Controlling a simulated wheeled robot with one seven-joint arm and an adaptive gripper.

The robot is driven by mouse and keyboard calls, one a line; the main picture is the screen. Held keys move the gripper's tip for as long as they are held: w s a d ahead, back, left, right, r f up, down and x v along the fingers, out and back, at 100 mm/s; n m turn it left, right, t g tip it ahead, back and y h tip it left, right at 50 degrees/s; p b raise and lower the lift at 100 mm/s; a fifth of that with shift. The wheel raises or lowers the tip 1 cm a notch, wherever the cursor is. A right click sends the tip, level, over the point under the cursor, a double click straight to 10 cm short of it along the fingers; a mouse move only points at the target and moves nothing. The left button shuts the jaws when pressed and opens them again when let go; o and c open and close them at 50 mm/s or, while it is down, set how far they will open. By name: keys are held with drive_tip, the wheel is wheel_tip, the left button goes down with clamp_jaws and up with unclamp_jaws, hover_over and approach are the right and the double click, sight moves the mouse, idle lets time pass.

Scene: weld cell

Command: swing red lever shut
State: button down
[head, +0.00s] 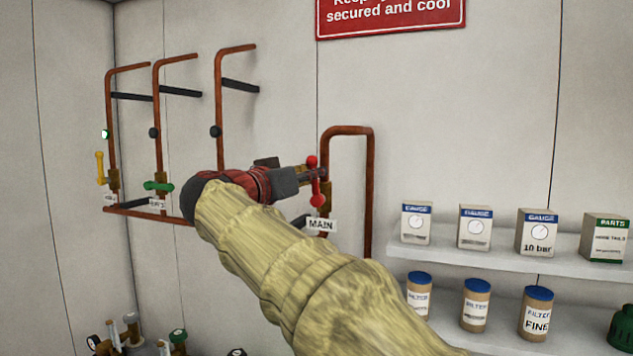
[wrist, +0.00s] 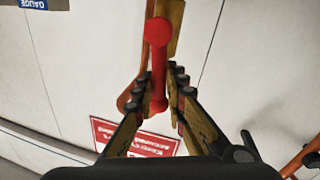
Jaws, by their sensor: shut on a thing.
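The red lever (head: 312,166) is on the copper pipe marked MAIN and stands upright, roughly in line with the pipe. In the wrist view the red lever (wrist: 157,62) runs down between the two fingers, its round end towards the top. My gripper (head: 314,176) reaches the lever from the left, and its fingertips partly hide the lever's middle. In the wrist view my gripper (wrist: 164,88) has a finger on each side of the lever and is shut on it. The valve body behind is partly hidden.
A yellow lever (head: 99,168) stands upright and a green lever (head: 158,186) lies level on pipes at the left. The MAIN label (head: 320,225) is just below the red lever. Shelves at the right hold gauge boxes (head: 474,227) and filter jars (head: 476,304).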

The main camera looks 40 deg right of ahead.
drive_tip(key=w+a+f+n+t+b, duration=0.1)
drive_tip(key=w+f+n+t+b, duration=0.1)
drive_tip(key=n+b, duration=0.3)
drive_tip(key=w+a+f+n+t+b, duration=0.1)
drive_tip(key=f+n+b, duration=0.3)
drive_tip(key=n, duration=0.9)
drive_tip(key=shift+w+a+f+t+b, duration=0.25)
drive_tip(key=shift+w+t+b, duration=0.5)
drive_tip(key=shift+b, duration=0.5)
drive_tip(key=c, duration=1.9)
unclamp_jaws()
drive_tip(key=shift+a+r, duration=0.1)
drive_tip(key=shift+a, duration=0.05)
drive_tip(key=shift+r, duration=0.1)
